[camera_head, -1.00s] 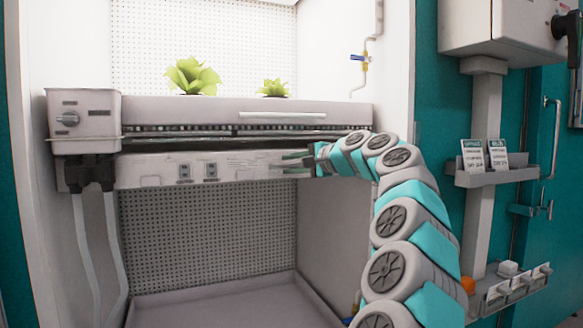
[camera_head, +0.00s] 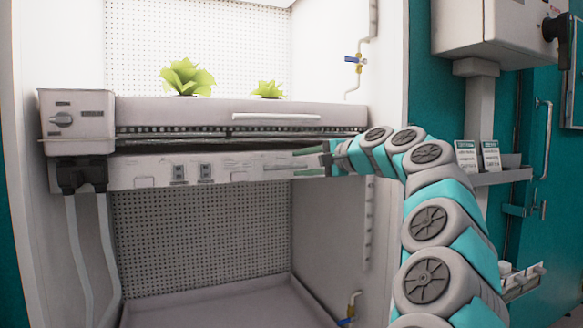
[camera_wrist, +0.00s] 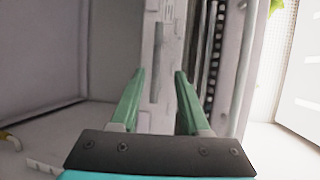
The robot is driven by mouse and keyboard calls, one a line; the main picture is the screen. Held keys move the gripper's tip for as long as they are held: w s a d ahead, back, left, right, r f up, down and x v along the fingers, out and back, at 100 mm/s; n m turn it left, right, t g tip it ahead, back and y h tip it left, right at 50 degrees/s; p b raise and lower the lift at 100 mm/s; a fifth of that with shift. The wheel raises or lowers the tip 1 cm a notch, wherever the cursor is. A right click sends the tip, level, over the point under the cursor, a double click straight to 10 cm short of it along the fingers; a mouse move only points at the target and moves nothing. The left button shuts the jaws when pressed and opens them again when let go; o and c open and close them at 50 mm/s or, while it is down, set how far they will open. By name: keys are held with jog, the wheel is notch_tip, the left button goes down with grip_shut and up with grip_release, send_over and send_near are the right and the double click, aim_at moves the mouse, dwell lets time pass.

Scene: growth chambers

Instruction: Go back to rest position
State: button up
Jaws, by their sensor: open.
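My gripper (camera_head: 312,161) is at the front of the growth chamber's shelf unit (camera_head: 140,172), near the right end of its lower front panel. In the wrist view my gripper (camera_wrist: 158,82) has its two green fingers apart with nothing between them. The panel with its slot and printed labels shows beyond the fingertips. I cannot tell whether the fingers touch it. My arm reaches in from the lower right in the head view.
Two leafy plants (camera_head: 187,78) (camera_head: 267,89) stand on top of the shelf unit. A control box (camera_head: 76,121) is at its left end. A wall cabinet (camera_head: 490,32) and a small shelf with cards (camera_head: 505,176) are at the right. The chamber below the shelf is empty.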

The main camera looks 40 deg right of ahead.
jog(key=shift+v, duration=0.9)
jog(key=a+f+n+g+y, duration=0.2)
jog(key=a+f+n, duration=0.15)
jog(key=a, duration=0.75)
jog(key=a+f+n+g+y, duration=0.1)
jog(key=a+f+n+g, duration=0.25)
jog(key=a, duration=0.75)
jog(key=s+a+f+n+g, duration=0.3)
jog(key=s+a+f+n, duration=0.15)
jog(key=a+f, duration=0.65)
jog(key=s+a+f+n+g+h, duration=0.1)
jog(key=s+a+f+g, duration=0.2)
jog(key=s+a+f, duration=0.3)
jog(key=s+d+f+n+g+h, duration=0.2)
jog(key=s+f+g, duration=0.1)
jog(key=s+f, duration=0.7)
jog(key=s+d+f+n+g+h, duration=0.2)
jog(key=s+f, duration=0.8)
jog(key=s, duration=0.5)
jog(key=shift+s+f+g+h, duration=0.3)
jog(key=shift+s+g, duration=0.1)
jog(key=shift+g, duration=0.15)
